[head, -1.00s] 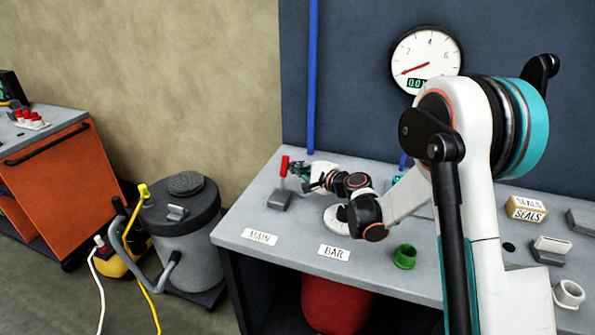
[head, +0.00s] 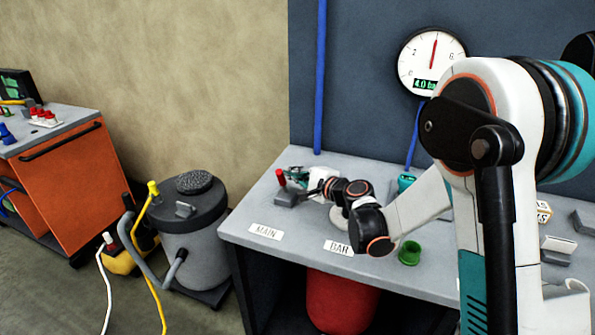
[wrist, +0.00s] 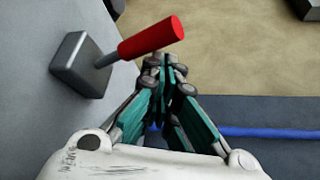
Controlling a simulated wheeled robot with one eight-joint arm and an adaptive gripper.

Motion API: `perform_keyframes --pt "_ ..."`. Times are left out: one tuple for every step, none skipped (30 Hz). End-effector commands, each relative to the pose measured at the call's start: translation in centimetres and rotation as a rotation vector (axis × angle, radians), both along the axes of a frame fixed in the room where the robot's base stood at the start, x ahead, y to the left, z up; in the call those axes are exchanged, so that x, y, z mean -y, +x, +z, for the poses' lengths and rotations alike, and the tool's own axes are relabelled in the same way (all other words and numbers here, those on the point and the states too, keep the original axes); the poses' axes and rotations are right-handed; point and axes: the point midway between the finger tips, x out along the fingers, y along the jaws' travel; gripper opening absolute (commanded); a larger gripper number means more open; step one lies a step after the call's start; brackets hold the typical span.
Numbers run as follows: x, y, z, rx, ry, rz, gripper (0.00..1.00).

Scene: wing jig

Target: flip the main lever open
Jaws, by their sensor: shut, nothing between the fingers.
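The main lever has a red handle (head: 281,178) on a grey block (head: 287,198), behind the MAIN label (head: 266,231) near the bench's left end. In the head view the handle leans to the left. In the wrist view the red handle (wrist: 150,38) slants up and right from its grey block (wrist: 80,63). My gripper (head: 294,174) is right beside the lever, its teal fingers shut and empty. In the wrist view the fingertips (wrist: 164,66) are close to the handle; I cannot tell whether they touch it.
The wall gauge (head: 431,60) points straight up and its display reads about 4.0. A BAR label (head: 338,247) and a green ring (head: 409,252) lie on the bench (head: 310,232). A grey drum (head: 190,235) stands on the floor to the left.

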Motion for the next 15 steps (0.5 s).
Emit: perform_keyframes --pt "-0.1 -0.3 -0.1 0.0 0.0 0.0 0.0" --pt "-0.2 -0.5 -0.2 0.0 0.0 0.0 0.0" --pt "-0.2 -0.6 -0.2 0.0 0.0 0.0 0.0" --pt "-0.3 -0.8 -0.2 0.001 -0.001 0.0 0.0" --pt "-0.3 -0.9 -0.3 0.001 -0.001 0.0 0.0" --pt "-0.3 -1.0 -0.3 0.001 -0.001 0.0 0.0" --pt "-0.4 -1.1 -0.3 0.001 -0.001 0.0 0.0" --pt "-0.4 -1.1 -0.3 0.001 -0.001 0.0 0.0" --pt "-0.5 -1.2 -0.3 0.001 -0.001 0.0 0.0" --pt "-0.5 -1.3 -0.4 0.001 -0.001 0.0 0.0" --pt "-0.5 -1.3 -0.4 0.001 -0.001 0.0 0.0" --pt "-0.5 -1.4 -0.4 0.0 -0.001 0.001 0.0" --pt "-0.6 -1.4 -0.4 0.0 -0.001 0.001 0.0" --pt "-0.6 -1.5 -0.4 0.0 -0.001 0.001 0.0" --pt "-0.6 -1.5 -0.4 0.0 -0.001 0.001 0.0"
